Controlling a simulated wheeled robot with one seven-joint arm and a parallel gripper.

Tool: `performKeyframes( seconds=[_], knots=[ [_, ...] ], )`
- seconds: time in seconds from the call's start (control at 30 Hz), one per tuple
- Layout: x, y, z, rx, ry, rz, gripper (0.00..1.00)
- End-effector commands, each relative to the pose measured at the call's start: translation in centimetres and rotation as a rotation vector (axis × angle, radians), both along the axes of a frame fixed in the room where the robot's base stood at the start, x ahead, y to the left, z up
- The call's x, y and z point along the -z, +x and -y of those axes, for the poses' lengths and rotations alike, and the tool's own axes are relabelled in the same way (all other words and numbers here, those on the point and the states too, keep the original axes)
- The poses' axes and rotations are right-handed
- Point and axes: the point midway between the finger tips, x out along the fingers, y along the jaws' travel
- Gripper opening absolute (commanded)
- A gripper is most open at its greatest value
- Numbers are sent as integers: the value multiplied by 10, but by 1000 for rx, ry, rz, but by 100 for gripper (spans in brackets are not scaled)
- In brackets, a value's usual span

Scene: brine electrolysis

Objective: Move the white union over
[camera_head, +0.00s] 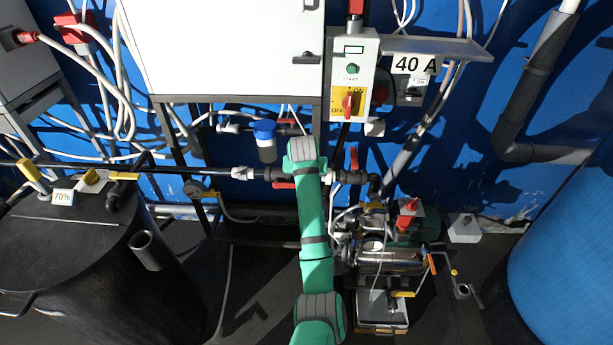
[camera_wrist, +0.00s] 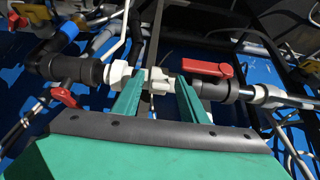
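The pipe line has two white unions. One white union (camera_wrist: 158,80) shows in the wrist view between my fingertips, joined to black fittings on both sides. In the head view my green arm covers most of it, and a white end (camera_head: 331,178) shows just right of the arm. My gripper (camera_wrist: 160,84) is open, with one green finger toward each end of this union. I cannot tell whether the fingers touch it. The other white union (camera_head: 243,173) is farther left in the head view, and it also shows at the right in the wrist view (camera_wrist: 266,95).
A red-handled valve (camera_wrist: 205,68) sits between the two unions. Another red handle (camera_head: 354,158) is right of my arm. A blue-capped filter (camera_head: 265,141) hangs above the pipe. A black tank (camera_head: 80,260) is at left; pump equipment (camera_head: 385,258) is lower right.

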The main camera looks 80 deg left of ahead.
Motion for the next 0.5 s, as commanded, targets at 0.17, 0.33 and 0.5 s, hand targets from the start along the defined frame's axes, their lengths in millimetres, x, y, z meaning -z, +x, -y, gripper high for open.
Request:
performKeyframes(
  seconds=[0.17, 0.33, 0.5],
  knots=[
    [-13, -1, 7, 0, 2, 0, 39],
    [-39, -4, 22, -1, 4, 1, 39],
    [-66, -7, 39, 0, 4, 1, 39]
  ],
)
